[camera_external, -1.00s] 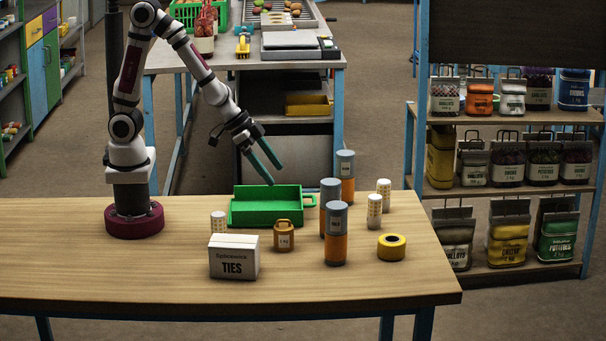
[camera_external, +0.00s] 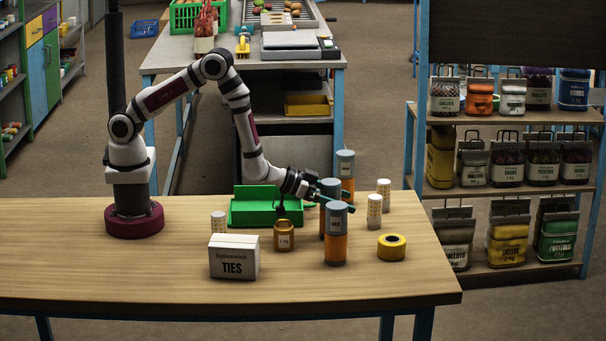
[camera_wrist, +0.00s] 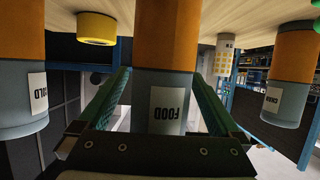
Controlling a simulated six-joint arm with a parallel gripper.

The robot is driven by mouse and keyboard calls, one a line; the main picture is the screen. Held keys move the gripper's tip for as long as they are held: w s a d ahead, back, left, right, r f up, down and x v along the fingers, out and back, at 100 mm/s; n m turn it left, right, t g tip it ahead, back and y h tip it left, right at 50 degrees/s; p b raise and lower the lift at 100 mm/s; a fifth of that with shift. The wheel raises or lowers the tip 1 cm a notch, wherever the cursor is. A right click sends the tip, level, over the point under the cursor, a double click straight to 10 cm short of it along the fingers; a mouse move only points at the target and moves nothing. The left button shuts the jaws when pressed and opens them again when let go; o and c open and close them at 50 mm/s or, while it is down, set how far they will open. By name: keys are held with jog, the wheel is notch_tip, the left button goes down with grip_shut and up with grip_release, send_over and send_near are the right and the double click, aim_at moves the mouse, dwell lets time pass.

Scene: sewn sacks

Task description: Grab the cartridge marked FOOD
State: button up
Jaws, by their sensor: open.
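The FOOD cartridge (camera_wrist: 165,85), grey above and orange below, hangs upside down in the wrist view, its label facing the camera. It stands upright on the bench as the middle cartridge (camera_external: 329,186) in the external view, partly hidden by the front one. My gripper (camera_wrist: 160,77) is open, with one green finger on each side of the FOOD cartridge; I cannot tell whether they touch it. In the external view my gripper (camera_external: 334,202) reaches in low from the left, its fingers partly hidden by the front cartridge.
Similar cartridges stand close in front (camera_external: 337,238) and behind (camera_external: 346,165). The green tray (camera_external: 245,213) lies under my wrist. A tan canister (camera_external: 284,236), a TIES box (camera_external: 233,258), a yellow roll (camera_external: 391,247) and white dotted cylinders (camera_external: 375,212) stand nearby. The bench's front left is clear.

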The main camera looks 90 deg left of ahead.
grip_shut()
dwell(0.4)
